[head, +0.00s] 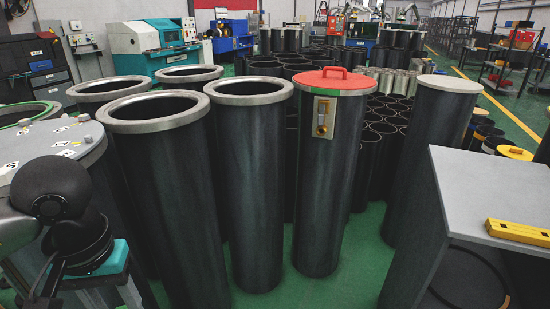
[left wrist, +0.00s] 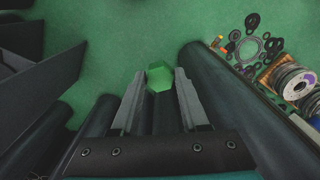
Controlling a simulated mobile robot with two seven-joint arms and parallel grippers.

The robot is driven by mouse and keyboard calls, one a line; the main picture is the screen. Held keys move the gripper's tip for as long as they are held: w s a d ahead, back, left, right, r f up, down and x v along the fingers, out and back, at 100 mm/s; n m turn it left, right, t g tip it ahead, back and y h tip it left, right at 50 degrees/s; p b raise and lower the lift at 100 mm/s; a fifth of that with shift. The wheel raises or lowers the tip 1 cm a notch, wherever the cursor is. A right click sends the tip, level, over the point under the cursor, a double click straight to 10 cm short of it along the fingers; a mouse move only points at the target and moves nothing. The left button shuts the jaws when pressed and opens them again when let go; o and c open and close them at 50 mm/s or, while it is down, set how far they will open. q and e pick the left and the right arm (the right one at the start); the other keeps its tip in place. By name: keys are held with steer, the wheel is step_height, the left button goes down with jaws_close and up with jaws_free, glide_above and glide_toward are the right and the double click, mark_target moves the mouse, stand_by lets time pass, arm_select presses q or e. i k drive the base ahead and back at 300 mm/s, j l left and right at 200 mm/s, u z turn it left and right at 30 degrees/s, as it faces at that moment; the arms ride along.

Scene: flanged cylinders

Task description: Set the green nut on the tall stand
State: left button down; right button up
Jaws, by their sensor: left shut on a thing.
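The green nut (left wrist: 160,78) is a hexagonal piece at the tips of my left gripper (left wrist: 161,74) in the left wrist view. The two fingers are shut on it, one on each side, with green floor beyond it. I see neither the nut nor the left fingertips in the head view. In the head view, a tall dark cylinder with a flat, closed pale top (head: 448,84) stands right of centre; I cannot tell whether it is the tall stand. Its top is bare. My right gripper is not in view.
Open flanged cylinders (head: 155,108) stand at left and centre. A red-lidded cylinder (head: 335,85) has a handle and brass fitting. A grey bench (head: 480,180) at right carries a yellow bar (head: 517,233). Cables and rings (left wrist: 250,45) lie right in the wrist view.

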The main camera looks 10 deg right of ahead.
mark_target(473, 198)
steer(key=z, duration=1.4)
steer(key=i+j+z, duration=0.2)
steer(key=j+z, duration=0.15)
steer(key=j, duration=0.2)
steer(key=i+j+z, duration=0.2)
steer(key=j, duration=0.15)
steer(key=j+z, duration=0.15)
steer(key=j, duration=0.15)
steer(key=i+j, duration=0.15)
steer(key=j, duration=0.15)
